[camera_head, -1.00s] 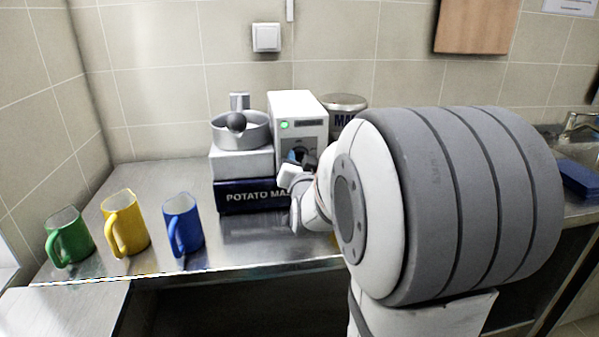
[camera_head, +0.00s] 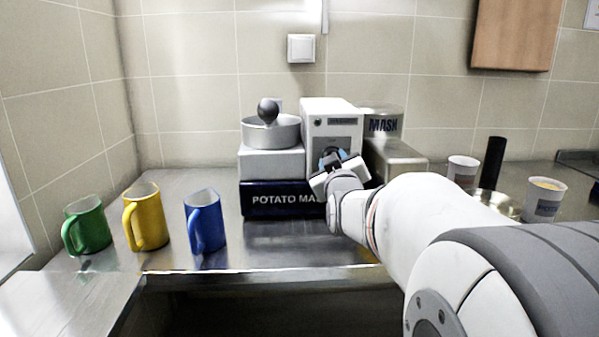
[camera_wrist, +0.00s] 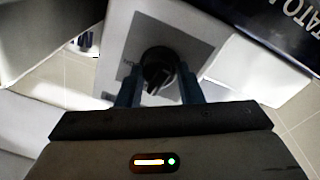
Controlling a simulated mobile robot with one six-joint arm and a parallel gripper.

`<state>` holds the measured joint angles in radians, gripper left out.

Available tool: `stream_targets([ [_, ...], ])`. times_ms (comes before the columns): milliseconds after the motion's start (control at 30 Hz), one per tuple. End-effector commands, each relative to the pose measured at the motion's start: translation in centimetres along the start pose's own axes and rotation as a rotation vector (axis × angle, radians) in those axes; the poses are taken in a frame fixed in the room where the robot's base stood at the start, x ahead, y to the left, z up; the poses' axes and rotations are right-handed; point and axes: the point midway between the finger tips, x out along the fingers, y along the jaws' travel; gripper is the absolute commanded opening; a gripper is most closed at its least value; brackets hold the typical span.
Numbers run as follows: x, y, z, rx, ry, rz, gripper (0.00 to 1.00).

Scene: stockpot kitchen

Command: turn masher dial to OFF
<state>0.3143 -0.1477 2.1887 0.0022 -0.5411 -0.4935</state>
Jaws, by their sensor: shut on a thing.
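The potato masher stands against the back wall, with a white upright housing (camera_head: 331,117) and a dark blue base (camera_head: 284,199) lettered POTATO MA…. A small indicator lamp (camera_head: 318,122) on the housing looks dark. The black masher dial (camera_wrist: 158,68) sits on a grey panel in the wrist view, with partly readable lettering beside it. My gripper (camera_head: 337,163) is at the front of the housing. In the wrist view my gripper (camera_wrist: 160,88) is shut on the dial, with one finger on each side. In the head view the gripper hides most of the dial.
A green mug (camera_head: 87,226), a yellow mug (camera_head: 147,217) and a blue mug (camera_head: 206,222) stand on the steel counter at left. A grey bowl (camera_head: 271,133) sits on the masher. A container labelled MASH (camera_head: 383,123) and two cups (camera_head: 462,170) (camera_head: 544,198) are at right.

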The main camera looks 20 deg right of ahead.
Motion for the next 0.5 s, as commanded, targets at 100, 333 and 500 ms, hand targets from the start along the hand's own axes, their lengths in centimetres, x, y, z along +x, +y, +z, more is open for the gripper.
stream_targets([
  [100, 0.03, 0.01, -0.04, -0.049, 0.009, 0.000, 0.10],
  [333, 0.04, 0.09, -0.18, -0.104, 0.012, -0.002, 0.10],
  [500, 0.05, 0.12, -0.25, -0.115, 0.013, -0.003, 0.10],
])
